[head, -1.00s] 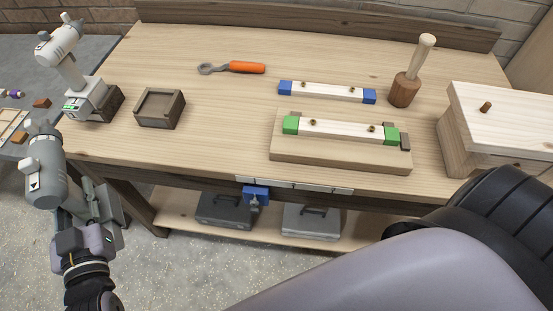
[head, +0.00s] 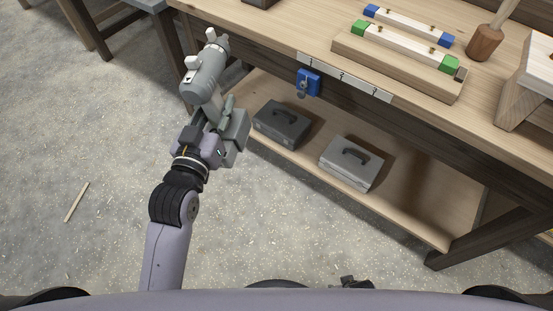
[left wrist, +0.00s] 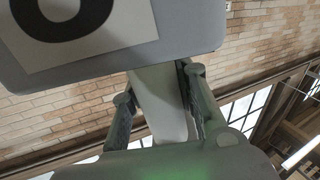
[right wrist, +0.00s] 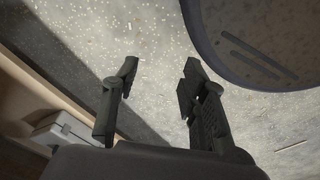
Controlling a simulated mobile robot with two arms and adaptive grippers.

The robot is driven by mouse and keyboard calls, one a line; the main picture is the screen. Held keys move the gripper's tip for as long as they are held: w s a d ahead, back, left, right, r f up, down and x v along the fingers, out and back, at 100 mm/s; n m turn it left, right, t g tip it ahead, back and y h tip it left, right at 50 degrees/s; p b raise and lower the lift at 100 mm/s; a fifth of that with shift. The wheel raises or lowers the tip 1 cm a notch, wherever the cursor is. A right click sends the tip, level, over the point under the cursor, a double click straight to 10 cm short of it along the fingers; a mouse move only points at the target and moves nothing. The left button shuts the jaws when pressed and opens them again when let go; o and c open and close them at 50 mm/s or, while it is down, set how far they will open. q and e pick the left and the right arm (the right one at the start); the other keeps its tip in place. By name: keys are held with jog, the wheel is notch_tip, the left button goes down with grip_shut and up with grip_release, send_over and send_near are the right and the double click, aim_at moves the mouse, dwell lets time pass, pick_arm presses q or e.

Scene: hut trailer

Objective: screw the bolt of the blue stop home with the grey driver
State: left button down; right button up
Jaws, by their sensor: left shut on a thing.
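The grey driver (head: 204,84) is in my left gripper (head: 216,118), in front of the bench and to the left of the blue stop. In the left wrist view the fingers (left wrist: 160,100) are shut around its grip, and its base with a dark mark on a white label (left wrist: 95,25) fills the top. The blue stop (head: 309,79) is on the bench's front edge below the number strip. A grey bolt (head: 303,92) shows at its lower front; how deep it sits is too small to tell. The driver is apart from it. My right gripper (right wrist: 160,78) is open and empty above the floor.
The white number strip (head: 343,78) runs along the bench front. Dark (head: 282,124) and light grey (head: 350,162) toolboxes stand on the lower shelf. On top are blue-ended and green-ended bars and a mallet (head: 486,42). The floor before the bench is open, with a thin stick (head: 76,202).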

aim_at(241, 119)
pick_arm(q)
jog(key=d+f+b, duration=0.1)
jog(key=f, duration=0.1)
jog(key=w+d+f+h+b, duration=0.1)
jog(key=f+b, duration=0.1)
jog(key=w+d+f+h+b, duration=0.1)
jog(key=f+b, duration=0.1)
jog(key=shift+d+f+g, duration=0.3)
jog(key=shift+d, duration=0.1)
pick_arm(e)
jog(key=w+a+r+t+b, duration=0.1)
jog(key=w+r+b, duration=0.3)
jog(key=w+b, duration=0.3)
pick_arm(q)
jog(key=w+d+f+g+h+b, duration=0.1)
jog(key=d+f+b, duration=0.3)
jog(key=f, duration=0.4)
jog(key=w+d+f+g+h+b, duration=0.1)
jog(key=w+d+f+h+b, duration=0.1)
jog(key=f, duration=0.6)
jog(key=shift+w+d+f+h+b, duration=0.2)
jog(key=shift+d+f+h+b, duration=0.1)
jog(key=shift+d+h+b, duration=0.65)
pick_arm(e)
jog(key=w+v, duration=0.2)
jog(key=v, duration=0.6)
jog(key=shift+s+r+t, duration=0.2)
jog(key=shift+r+t, duration=0.15)
jog(key=shift+t, duration=0.05)
jog(key=shift+d, duration=0.1)
